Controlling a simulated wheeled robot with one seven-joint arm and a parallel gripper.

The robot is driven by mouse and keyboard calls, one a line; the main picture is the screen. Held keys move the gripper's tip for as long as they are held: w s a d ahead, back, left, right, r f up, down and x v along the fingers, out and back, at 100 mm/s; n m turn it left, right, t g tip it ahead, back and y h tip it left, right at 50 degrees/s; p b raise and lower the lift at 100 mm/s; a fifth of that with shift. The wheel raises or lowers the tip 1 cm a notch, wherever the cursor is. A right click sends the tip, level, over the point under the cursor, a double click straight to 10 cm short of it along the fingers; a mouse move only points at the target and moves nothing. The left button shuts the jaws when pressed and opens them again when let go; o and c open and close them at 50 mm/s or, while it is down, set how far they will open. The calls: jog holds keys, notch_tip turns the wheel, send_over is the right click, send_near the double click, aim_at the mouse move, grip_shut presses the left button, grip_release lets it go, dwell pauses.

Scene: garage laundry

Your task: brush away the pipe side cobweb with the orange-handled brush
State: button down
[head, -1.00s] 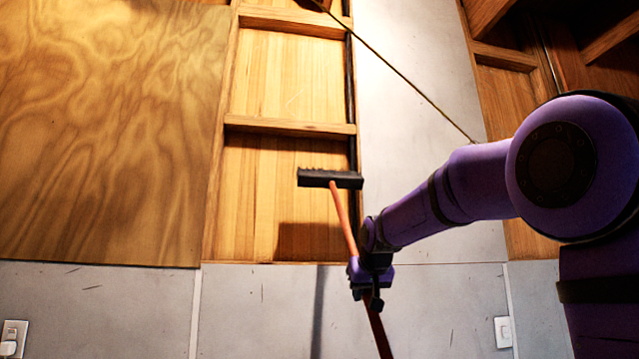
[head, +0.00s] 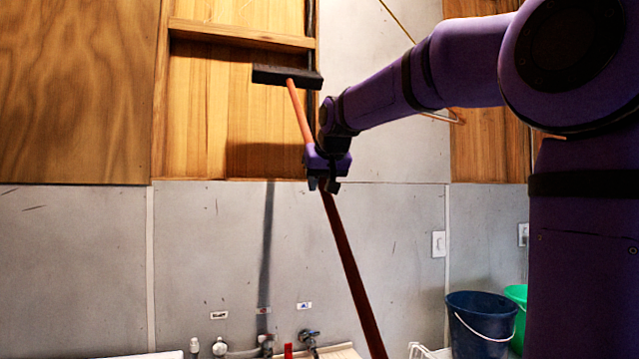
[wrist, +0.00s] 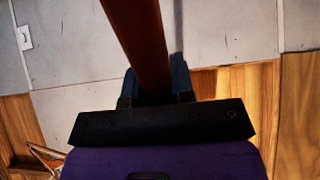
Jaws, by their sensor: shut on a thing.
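My gripper (head: 325,180) is shut on the orange handle (head: 299,112) of the brush. The handle leans up and left to a wide black brush head (head: 287,76), and its dark red lower part runs down to the bottom edge. The brush head overlaps the dark vertical pipe (head: 312,42) in the head view; I cannot tell whether it touches the wall. In the wrist view the handle (wrist: 138,42) passes between the fingers (wrist: 155,88). I cannot make out a cobweb now; the brush head and upper frame edge may hide it.
A plywood panel (head: 75,90) is at the left, and a timber ledge (head: 240,35) crosses the wall recess. Taps (head: 265,345) line the lower wall. A blue bucket (head: 480,325) and a green bucket (head: 517,295) stand low right.

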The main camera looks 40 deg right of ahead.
jog(key=w+d, duration=0.4)
jog(key=w, duration=0.9)
jog(key=shift+w, duration=0.3)
jog(key=shift+w+d+r, duration=0.1)
jog(key=shift+w+d, duration=0.1)
jog(key=shift+w, duration=0.65)
dwell(0.8)
